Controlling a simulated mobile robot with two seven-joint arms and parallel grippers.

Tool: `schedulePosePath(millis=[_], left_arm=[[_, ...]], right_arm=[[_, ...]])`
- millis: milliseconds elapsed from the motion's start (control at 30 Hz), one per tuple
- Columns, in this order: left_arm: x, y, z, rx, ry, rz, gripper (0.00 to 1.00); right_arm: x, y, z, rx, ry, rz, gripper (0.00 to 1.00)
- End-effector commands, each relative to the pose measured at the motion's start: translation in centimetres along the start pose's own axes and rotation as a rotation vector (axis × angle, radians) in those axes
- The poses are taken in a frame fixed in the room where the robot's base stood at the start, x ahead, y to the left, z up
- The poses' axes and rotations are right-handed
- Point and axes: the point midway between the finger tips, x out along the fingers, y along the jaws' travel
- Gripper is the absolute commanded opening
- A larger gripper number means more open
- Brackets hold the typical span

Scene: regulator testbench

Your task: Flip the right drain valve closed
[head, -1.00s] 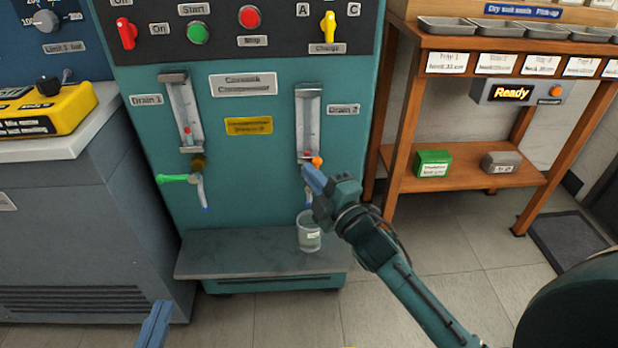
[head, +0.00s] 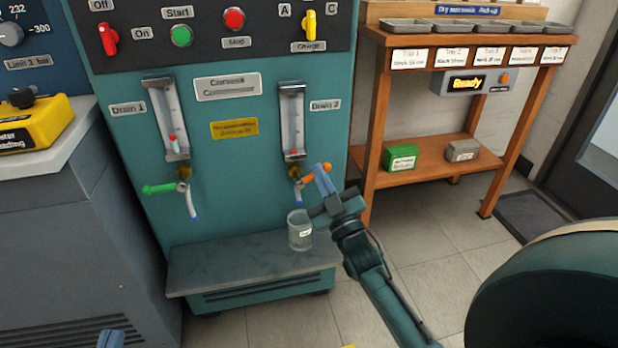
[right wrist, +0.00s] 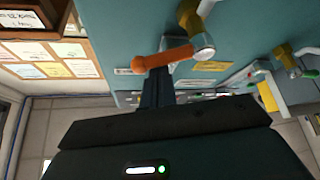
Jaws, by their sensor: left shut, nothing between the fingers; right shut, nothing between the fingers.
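The right drain valve, under the Drain 2 gauge, has an orange handle (head: 316,174) that sticks out roughly sideways to the right. The handle also shows in the right wrist view (right wrist: 165,58), running out from its brass valve body (right wrist: 197,20). My right gripper (head: 321,172) is shut and empty, with its blue fingertips at the handle's outer part. In the right wrist view the fingers (right wrist: 158,85) overlap the handle's edge; I cannot tell whether they touch. My left gripper (head: 111,339) is shut, only partly in view at the bottom left.
The left drain valve has a green handle (head: 160,188) pointing left. A glass beaker (head: 300,232) stands on the machine's shelf (head: 225,262), close to my right gripper. A wooden bench (head: 440,177) with trays and boxes stands to the right.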

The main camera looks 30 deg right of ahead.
Motion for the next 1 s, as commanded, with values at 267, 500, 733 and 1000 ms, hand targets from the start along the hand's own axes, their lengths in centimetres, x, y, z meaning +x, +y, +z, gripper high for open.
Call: schedulePosePath(millis=[267,500,733,1000], left_arm=[[0.0,0.1,-0.1,0.0,0.001,0.001,0.0],[-0.1,0.1,-0.2,0.007,-0.001,0.001,0.0],[-0.2,0.1,0.0,0.009,-0.008,0.001,0.0],[-0.2,0.1,0.1,0.01,-0.011,0.0,0.0]], right_arm=[[-0.6,0.2,1.1,0.178,-0.001,0.106,0.0],[-0.9,0.1,1.7,0.173,-0.001,0.102,0.0],[-1.1,0.0,2.0,0.172,-0.002,0.101,0.0],[-1.2,-0.1,2.1,0.171,-0.002,0.1,0.0]])
